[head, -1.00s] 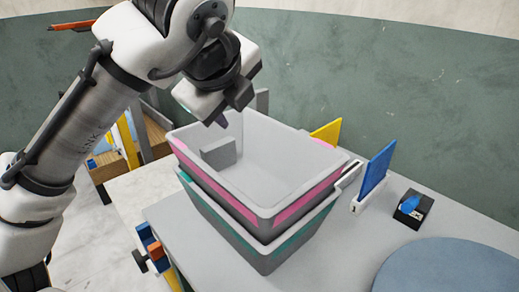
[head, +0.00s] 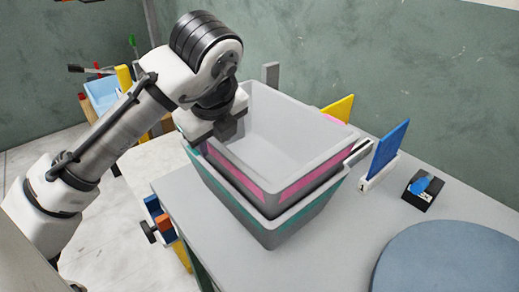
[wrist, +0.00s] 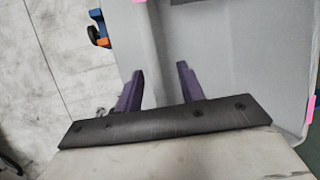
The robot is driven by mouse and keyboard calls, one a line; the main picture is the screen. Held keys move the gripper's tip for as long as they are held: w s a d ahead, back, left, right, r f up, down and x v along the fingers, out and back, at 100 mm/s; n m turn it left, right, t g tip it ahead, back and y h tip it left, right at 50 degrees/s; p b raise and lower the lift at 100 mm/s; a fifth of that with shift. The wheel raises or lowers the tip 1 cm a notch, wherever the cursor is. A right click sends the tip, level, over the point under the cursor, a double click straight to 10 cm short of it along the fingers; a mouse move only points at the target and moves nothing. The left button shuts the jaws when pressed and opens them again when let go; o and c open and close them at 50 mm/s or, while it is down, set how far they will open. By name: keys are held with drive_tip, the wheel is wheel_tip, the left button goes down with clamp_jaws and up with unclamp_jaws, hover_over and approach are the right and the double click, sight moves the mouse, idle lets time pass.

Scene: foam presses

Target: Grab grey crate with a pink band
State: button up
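The grey crate with a pink band (head: 322,176) sits nested in a second grey crate with a teal band (head: 285,228) on the table. Its visible inside looks empty. My gripper (head: 213,143) is at its left wall, low over the rim; the fingertips are mostly hidden in the head view. In the wrist view, the purple fingers of my gripper (wrist: 160,82) are spread apart, one on each side of the crate's pale rim (wrist: 149,50). A gap shows between them, and I cannot tell whether either touches the wall.
A blue panel (head: 388,151) in a white holder and a yellow panel (head: 340,108) stand right of the crates. A black box with a blue item (head: 420,190) and a round blue-grey disc (head: 445,265) lie further right. The table (head: 325,262) is clear in front.

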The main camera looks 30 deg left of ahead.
sight(216, 161)
drive_tip(key=x, duration=0.3)
drive_tip(key=shift+a+f, duration=0.1)
drive_tip(key=shift+f, duration=0.15)
clamp_jaws()
